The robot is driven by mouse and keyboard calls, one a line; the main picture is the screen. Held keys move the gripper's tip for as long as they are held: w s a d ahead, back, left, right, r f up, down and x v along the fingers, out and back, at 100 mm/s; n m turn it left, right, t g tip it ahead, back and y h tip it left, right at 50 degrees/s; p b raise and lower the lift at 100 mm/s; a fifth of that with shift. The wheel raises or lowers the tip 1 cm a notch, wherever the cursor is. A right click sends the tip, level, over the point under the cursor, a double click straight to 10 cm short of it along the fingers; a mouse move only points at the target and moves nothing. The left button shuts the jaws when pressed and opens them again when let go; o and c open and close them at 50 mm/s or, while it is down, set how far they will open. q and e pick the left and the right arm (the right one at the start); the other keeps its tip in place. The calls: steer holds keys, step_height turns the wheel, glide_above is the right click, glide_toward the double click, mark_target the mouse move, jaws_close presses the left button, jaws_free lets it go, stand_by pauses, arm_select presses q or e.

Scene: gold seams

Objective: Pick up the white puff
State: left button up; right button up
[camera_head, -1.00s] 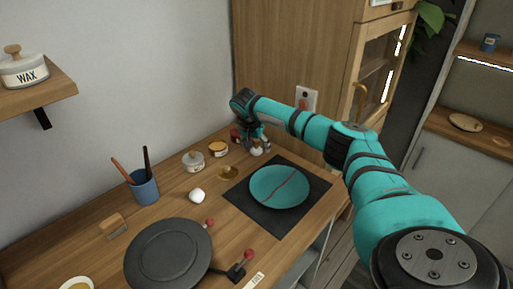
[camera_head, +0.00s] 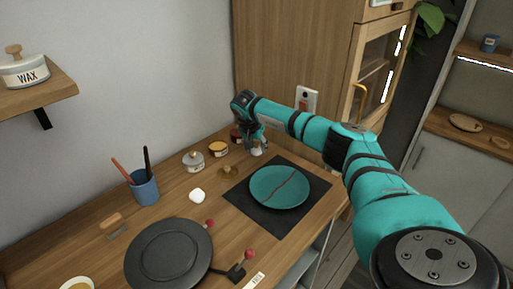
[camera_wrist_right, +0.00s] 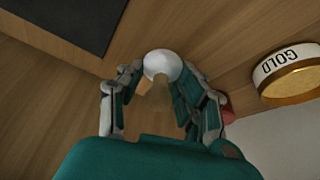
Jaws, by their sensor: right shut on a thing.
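The white puff (camera_wrist_right: 162,66) is a small round white thing with a tan stem, between the fingers of my right gripper (camera_wrist_right: 160,95) in the right wrist view. The fingers are shut on it from both sides. In the head view my right gripper (camera_head: 256,142) is low over the back of the wooden counter, and the white of the puff (camera_head: 257,152) shows just under the fingertips. I cannot tell whether it touches the counter. My left gripper is not in view.
A teal plate (camera_head: 279,187) with a red-brown seam lies on a black mat (camera_head: 240,199) close by. Small jars (camera_head: 218,149), a white lump (camera_head: 197,196), a blue brush cup (camera_head: 145,188) and a dark round plate (camera_head: 168,254) stand to the left. The gold jar (camera_wrist_right: 290,74) is beside the gripper.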

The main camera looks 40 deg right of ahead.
steer(key=shift+r, duration=0.55)
step_height(320, 180, up, 3)
steer(key=shift+f+b, duration=0.15)
steer(key=shift+b, duration=0.35)
steer(key=s+a, duration=0.1)
steer(key=s, duration=0.3)
steer(key=s+a+b, duration=0.1)
steer(key=s, duration=0.4)
steer(key=s+a+r+b, duration=0.1)
steer(key=s+a, duration=0.1)
steer(key=s, duration=0.3)
steer(key=shift+s, duration=0.15)
steer(key=shift+s+a+r, duration=0.1)
steer(key=shift+s+a, duration=0.15)
steer(key=shift+s, duration=0.3)
steer(key=shift+o, duration=0.5)
steer(key=c, duration=0.3)
